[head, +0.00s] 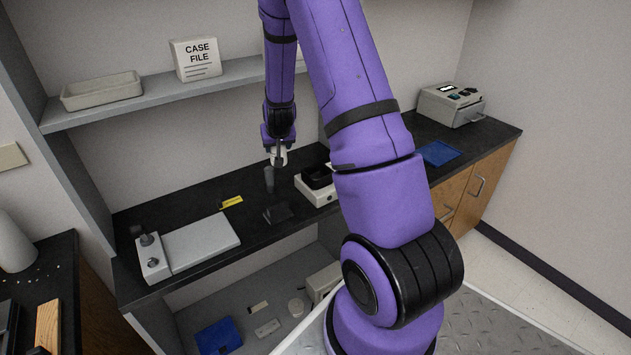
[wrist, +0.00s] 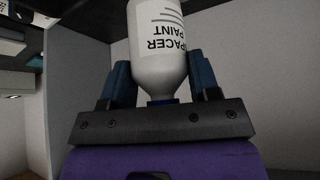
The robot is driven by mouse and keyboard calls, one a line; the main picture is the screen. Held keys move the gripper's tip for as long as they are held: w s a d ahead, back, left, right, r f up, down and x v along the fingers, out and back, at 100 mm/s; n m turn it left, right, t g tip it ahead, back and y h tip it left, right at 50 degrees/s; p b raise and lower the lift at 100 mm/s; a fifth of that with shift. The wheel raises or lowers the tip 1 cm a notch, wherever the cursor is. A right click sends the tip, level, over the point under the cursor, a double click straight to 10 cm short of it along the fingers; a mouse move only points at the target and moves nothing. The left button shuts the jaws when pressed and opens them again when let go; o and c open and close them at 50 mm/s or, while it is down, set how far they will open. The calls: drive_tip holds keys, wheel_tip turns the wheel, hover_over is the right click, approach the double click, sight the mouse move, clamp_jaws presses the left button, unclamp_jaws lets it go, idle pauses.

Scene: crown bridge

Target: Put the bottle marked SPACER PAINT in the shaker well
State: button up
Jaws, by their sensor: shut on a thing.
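My gripper (head: 277,152) points down over the dark counter and is shut on the SPACER PAINT bottle. In the wrist view, the white bottle (wrist: 158,62) sits between the two blue fingers, its label reading upside down and its blue cap end toward the palm. In the head view the bottle (head: 279,158) is small and partly hidden by the fingers. A pale box with a black well (head: 317,177), which looks like the shaker, stands on the counter just right of my gripper. My arm hides its right side.
A flat pale device (head: 202,245) and a yellow strip (head: 232,201) lie on the counter to the left. A small dark item (head: 277,214) lies in front of my gripper. A shelf (head: 150,107) runs behind. A blue mat (head: 438,153) and a grey device (head: 452,104) are at right.

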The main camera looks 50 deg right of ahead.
drive_tip(key=s+d+r+m+g+h, duration=0.1)
drive_tip(key=s+d+r+m, duration=0.15)
drive_tip(key=s+d, duration=0.6)
drive_tip(key=shift+m, duration=0.35)
drive_tip(key=shift+w+d+f, duration=0.1)
drive_tip(key=shift+d+f, duration=0.05)
drive_tip(key=shift+f, duration=1.55)
drive_tip(key=shift+w+d+f, duration=0.1)
drive_tip(key=shift+d+f, duration=0.05)
drive_tip(key=shift+f, duration=1.5)
drive_tip(key=shift+d+f, duration=0.15)
drive_tip(key=shift+f, duration=1.55)
drive_tip(key=shift+f, duration=0.15)
drive_tip(key=o, duration=1.1)
drive_tip(key=shift+o, duration=0.2)
